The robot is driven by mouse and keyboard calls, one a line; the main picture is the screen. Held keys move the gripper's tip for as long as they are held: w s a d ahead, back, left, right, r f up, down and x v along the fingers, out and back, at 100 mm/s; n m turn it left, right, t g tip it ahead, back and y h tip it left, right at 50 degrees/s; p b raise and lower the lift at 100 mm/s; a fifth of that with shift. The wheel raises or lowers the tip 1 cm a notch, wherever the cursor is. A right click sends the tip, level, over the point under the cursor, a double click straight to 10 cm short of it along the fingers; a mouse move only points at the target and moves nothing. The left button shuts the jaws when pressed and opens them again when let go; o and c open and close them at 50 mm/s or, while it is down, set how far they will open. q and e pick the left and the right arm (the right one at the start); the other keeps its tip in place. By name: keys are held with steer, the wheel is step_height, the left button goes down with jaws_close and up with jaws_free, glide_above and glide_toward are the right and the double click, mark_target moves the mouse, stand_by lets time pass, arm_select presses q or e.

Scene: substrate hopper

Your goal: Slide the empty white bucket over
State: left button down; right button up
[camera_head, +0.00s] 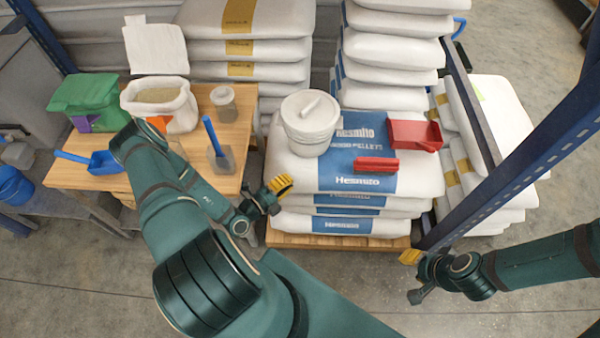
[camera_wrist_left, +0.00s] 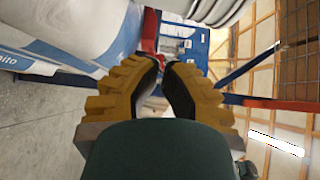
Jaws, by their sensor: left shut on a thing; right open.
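The white bucket (camera_head: 308,138) stands upright on the top sack of the middle pallet stack, with a short white bar across its top; I cannot see inside it. My left gripper (camera_head: 280,185) is in front of the bucket and to its left, at the sack's front left corner, apart from the bucket in the head view. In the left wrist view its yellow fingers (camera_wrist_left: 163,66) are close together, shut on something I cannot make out. My right gripper (camera_head: 408,277) is open and empty over the floor, right of the pallet's front corner.
A red scoop (camera_head: 414,132) and a red block (camera_head: 376,165) lie on the same sack, right of the bucket. The wooden table (camera_head: 222,183) at left holds a green bin, an open sack and blue scoops. A blue rack post (camera_head: 510,135) rises at right.

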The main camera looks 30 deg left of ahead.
arm_select(q)
glide_toward(320, 149)
steer(key=d, duration=0.1)
steer(key=w+d, duration=0.1)
steer(key=d, duration=0.1)
steer(key=shift+d+r, duration=0.1)
steer(key=shift+r, duration=0.05)
steer(key=w, duration=0.1)
steer(key=w+a, duration=0.1)
steer(key=shift+w+a, duration=0.25)
steer(key=shift+w, duration=0.15)
steer(key=shift+w+a+b, duration=0.25)
steer(key=shift+w+b, duration=0.05)
steer(key=shift+w, duration=0.1)
steer(key=w+a+b, duration=0.2)
steer(key=w+b, duration=0.1)
steer(key=w, duration=0.1)
steer(key=w+a+b, duration=0.2)
steer(key=w+a, duration=0.1)
steer(key=w, duration=0.2)
steer(key=w+a+b, duration=0.3)
steer(key=w, duration=0.2)
steer(key=shift+a+b, duration=0.15)
steer(key=shift+b, duration=0.15)
steer(key=shift+w+a, duration=0.15)
steer(key=shift+w, duration=0.05)
steer(key=shift+s, duration=0.15)
